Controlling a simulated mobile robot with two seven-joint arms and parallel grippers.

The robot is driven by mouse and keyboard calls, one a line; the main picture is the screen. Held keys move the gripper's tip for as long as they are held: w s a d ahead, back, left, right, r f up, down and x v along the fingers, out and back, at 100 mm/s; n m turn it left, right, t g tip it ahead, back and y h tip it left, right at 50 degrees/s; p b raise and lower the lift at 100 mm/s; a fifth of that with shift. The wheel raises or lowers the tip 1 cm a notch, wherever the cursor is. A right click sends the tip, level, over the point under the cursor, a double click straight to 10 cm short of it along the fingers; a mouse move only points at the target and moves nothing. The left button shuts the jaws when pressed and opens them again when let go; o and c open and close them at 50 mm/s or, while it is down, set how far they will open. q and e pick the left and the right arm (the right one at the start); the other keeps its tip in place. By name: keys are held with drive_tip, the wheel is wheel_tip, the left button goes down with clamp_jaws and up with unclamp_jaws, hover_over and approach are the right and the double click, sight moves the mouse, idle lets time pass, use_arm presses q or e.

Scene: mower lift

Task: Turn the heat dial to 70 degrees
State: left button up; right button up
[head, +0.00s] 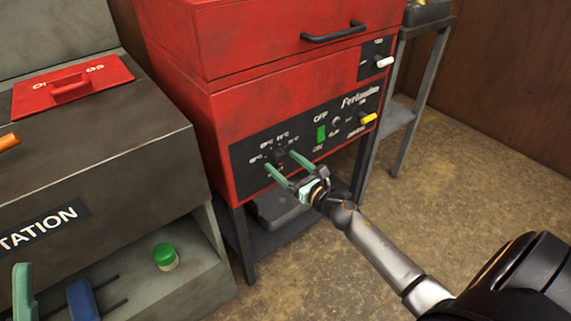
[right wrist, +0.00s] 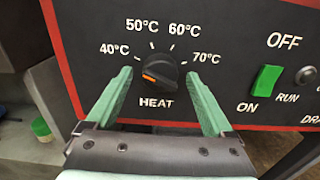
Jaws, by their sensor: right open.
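The black heat dial (right wrist: 160,73) sits on the black control panel of the red machine. In the right wrist view, its orange mark points left and slightly down, below the 40°C label. The 70°C label is right of the dial. My right gripper (right wrist: 162,92) is open, its green fingers on either side of the dial with gaps to it. In the head view, my right gripper (head: 280,163) is in front of the panel and partly covers the dial. A green finger, seemingly of my left gripper (head: 23,290), shows at the lower left edge.
A green ON/OFF switch (right wrist: 266,80) is right of the dial, with a RUN knob (right wrist: 306,76) beyond it. Open floor lies to the right.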

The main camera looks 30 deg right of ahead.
drive_tip(key=c, duration=1.4)
